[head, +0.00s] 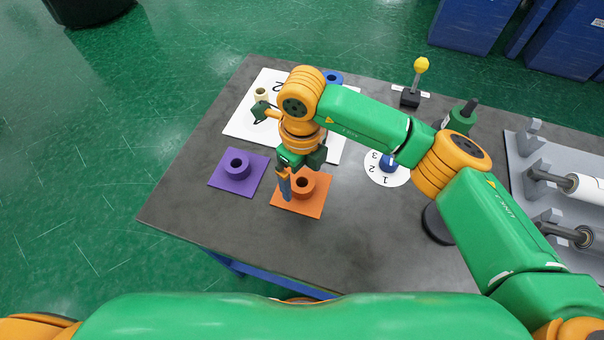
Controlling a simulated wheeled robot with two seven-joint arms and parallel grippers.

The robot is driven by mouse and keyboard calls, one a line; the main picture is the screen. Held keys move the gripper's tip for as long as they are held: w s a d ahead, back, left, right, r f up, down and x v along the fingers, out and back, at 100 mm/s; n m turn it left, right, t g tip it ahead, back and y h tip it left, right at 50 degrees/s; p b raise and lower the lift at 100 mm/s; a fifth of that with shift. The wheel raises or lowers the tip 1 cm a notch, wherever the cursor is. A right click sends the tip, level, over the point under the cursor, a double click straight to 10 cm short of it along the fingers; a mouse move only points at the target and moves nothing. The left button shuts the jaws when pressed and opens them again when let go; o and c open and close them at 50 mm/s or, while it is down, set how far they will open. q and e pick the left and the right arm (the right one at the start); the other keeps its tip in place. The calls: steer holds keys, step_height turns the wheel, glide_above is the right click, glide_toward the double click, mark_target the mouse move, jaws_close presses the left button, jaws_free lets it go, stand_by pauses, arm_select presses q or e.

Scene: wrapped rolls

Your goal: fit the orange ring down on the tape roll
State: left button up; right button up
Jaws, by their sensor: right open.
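The orange ring (311,184) sits on an orange square mat (314,204) near the middle of the table. My right gripper (286,187) points down at the ring's left side and is open. Its fingers and wrist hide part of the ring, and I cannot tell whether they touch it. A small cream roll (261,95), which looks like the tape roll, stands upright on a white sheet (246,128) farther back, with no ring visible around it. My left gripper is out of view.
A purple ring (238,165) sits on a purple mat (219,178) to the left. A blue ring (333,77) is at the back, partly hidden. A numbered dial (387,168), a yellow-topped lever (420,66) and a roll rack (530,150) stand to the right. The front left table is clear.

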mark_target(301, 177)
step_height(301, 177, down, 2)
steer(key=shift+w+f, duration=0.3)
steer(key=shift+s+r, duration=0.1)
steer(key=c, duration=1)
jaws_close()
steer(key=shift+r, duration=0.1)
